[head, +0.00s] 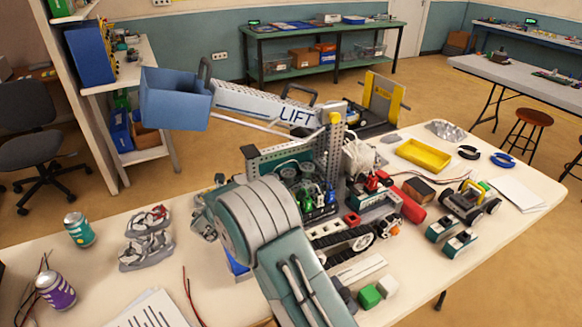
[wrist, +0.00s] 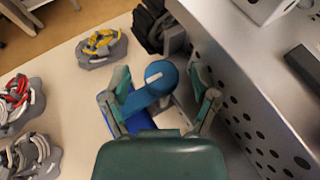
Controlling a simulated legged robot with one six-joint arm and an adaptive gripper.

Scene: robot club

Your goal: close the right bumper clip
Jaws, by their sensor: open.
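A competition robot (head: 325,150) with a long arm marked LIFT stands on the table. My arm hides much of its near left side in the head view. In the wrist view a blue round-topped part (wrist: 158,78) with a white mark stands between my fingers, beside the robot's perforated grey plate (wrist: 235,95). It may be the right bumper clip, but I cannot tell its position. My gripper (wrist: 160,100) is open, with one finger on each side of this part; contact is unclear. A blue piece (head: 237,266) shows below my arm in the head view, partly hidden.
Grey cable holders (head: 147,240) and two cans (head: 78,230) stand at the left of the table. A yellow tray (head: 422,156) and small wheeled parts lie at the right. A blue bucket (head: 175,100) hangs out on the lift arm.

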